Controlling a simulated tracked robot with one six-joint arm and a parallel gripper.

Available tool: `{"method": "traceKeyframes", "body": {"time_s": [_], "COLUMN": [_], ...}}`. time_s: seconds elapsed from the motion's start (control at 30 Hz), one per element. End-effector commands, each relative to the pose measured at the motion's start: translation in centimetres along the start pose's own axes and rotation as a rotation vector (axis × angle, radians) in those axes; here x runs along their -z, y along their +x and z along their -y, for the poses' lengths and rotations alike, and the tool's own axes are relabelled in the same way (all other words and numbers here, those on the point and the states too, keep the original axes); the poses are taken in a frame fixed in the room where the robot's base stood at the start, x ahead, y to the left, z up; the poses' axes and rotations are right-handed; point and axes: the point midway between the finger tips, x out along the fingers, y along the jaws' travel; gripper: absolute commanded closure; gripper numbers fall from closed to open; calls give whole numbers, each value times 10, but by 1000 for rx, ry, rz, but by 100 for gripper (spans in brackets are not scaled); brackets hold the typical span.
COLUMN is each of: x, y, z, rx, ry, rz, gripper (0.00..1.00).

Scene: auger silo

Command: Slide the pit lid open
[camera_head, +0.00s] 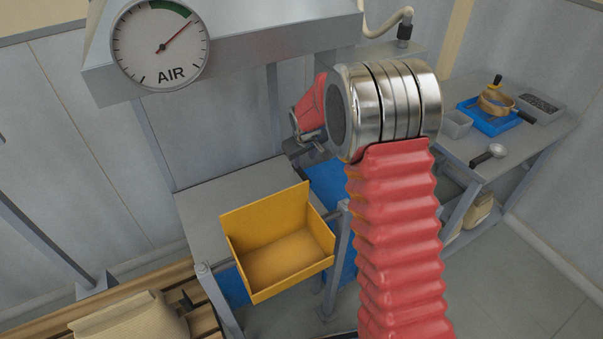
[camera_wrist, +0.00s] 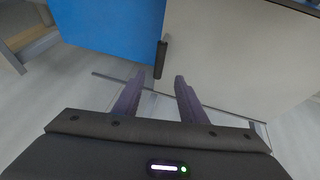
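A pale grey panel (camera_wrist: 235,50), which looks like the pit lid, fills the upper right of the wrist view. A short black handle (camera_wrist: 161,58) sits at its left edge, beside a blue surface (camera_wrist: 110,30). My gripper (camera_wrist: 160,76) is open, with its two purple fingers apart and nothing held between them. The near end of the handle appears between the fingertips in the picture; I cannot tell whether they touch it or how deep the gap is.
In the head view, a yellow open bin (camera_head: 285,265) stands by a grey table (camera_head: 225,205). An air gauge (camera_head: 161,45) hangs upper left. A bench (camera_head: 540,140) at right holds a blue tray (camera_head: 488,118) and a grey tub (camera_head: 456,123). Pale floor shows at lower right.

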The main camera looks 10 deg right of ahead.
Motion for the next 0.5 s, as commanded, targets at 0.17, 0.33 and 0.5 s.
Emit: {"method": "traceKeyframes", "body": {"time_s": [0.17,0.33,0.5], "x": [0,0,0], "y": [4,18,38], "z": [1,1,1], "rx": [1,1,1], "ry": [0,0,0], "rz": [1,1,2], "gripper": [62,62,62]}}
